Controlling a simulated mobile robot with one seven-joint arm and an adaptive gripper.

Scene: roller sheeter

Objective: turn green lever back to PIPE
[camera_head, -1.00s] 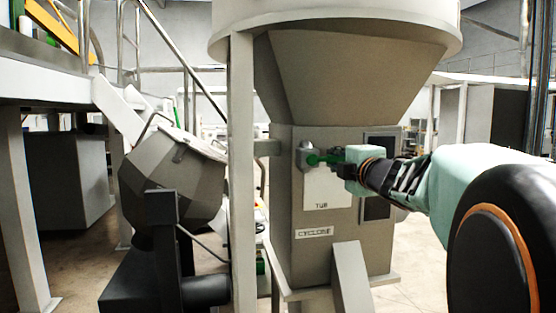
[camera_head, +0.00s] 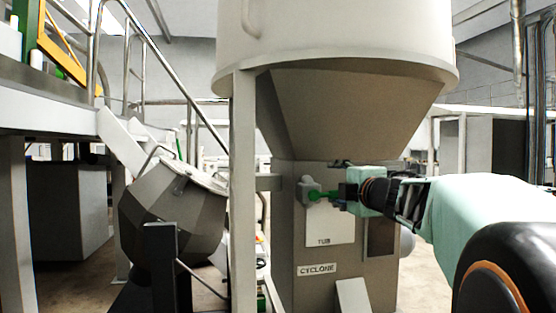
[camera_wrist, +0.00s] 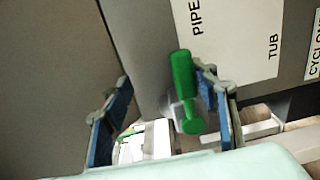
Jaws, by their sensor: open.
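The green lever (camera_head: 322,195) is on the front of the grey cyclone housing, mounted on a grey pivot. In the head view it lies about level, pointing right toward my gripper (camera_head: 343,194). In the wrist view the green lever (camera_wrist: 183,88) is between my two open blue-grey fingers, close to the right finger; I cannot tell whether they touch. The white label plate (camera_wrist: 240,40) shows PIPE at one end and TUB at the other. In the head view my gripper and the lever cover its upper part, and TUB shows low on it.
The CYCLONE sign (camera_head: 317,270) is below the plate. A dark panel (camera_head: 380,238) is on the housing right of the plate. A pale upright post (camera_head: 243,190) stands just left of the housing. A faceted grey drum (camera_head: 172,212) stands farther left.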

